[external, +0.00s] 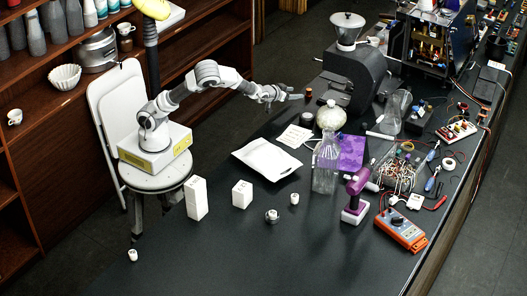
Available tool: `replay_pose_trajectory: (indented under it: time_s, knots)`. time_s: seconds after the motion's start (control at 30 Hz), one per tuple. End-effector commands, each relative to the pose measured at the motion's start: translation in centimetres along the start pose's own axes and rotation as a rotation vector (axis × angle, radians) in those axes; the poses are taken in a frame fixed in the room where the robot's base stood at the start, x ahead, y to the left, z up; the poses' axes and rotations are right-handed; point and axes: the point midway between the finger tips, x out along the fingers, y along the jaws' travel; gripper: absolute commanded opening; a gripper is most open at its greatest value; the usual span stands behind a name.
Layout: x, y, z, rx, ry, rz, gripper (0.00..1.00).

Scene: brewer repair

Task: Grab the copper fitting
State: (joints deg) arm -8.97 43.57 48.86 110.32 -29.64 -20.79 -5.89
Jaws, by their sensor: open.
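A small copper-coloured piece (308,93), which looks like the copper fitting, stands on the dark table near the left foot of the black grinder. It is tiny in this view, so its exact shape is unclear. My gripper (291,93) reaches out from the left and is open, with its fingertips just left of the piece. I cannot tell from this angle whether they touch it or how high they are above the table.
The black grinder (352,75) stands close on the right. A round glass-like jar (331,116), a white card (294,136) and a white pouch (266,158) lie nearer the front.

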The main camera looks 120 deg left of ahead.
Motion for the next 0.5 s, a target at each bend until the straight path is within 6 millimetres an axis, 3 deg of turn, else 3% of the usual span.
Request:
replay_pose_trajectory:
  time_s: [0.13, 0.5]
  knots:
    - [2.4, 0.0, 0.0, 0.0, 0.001, -0.001, 0.68]
    - [5.2, 0.2, -0.3, 0.001, 0.001, 0.0, 0.68]
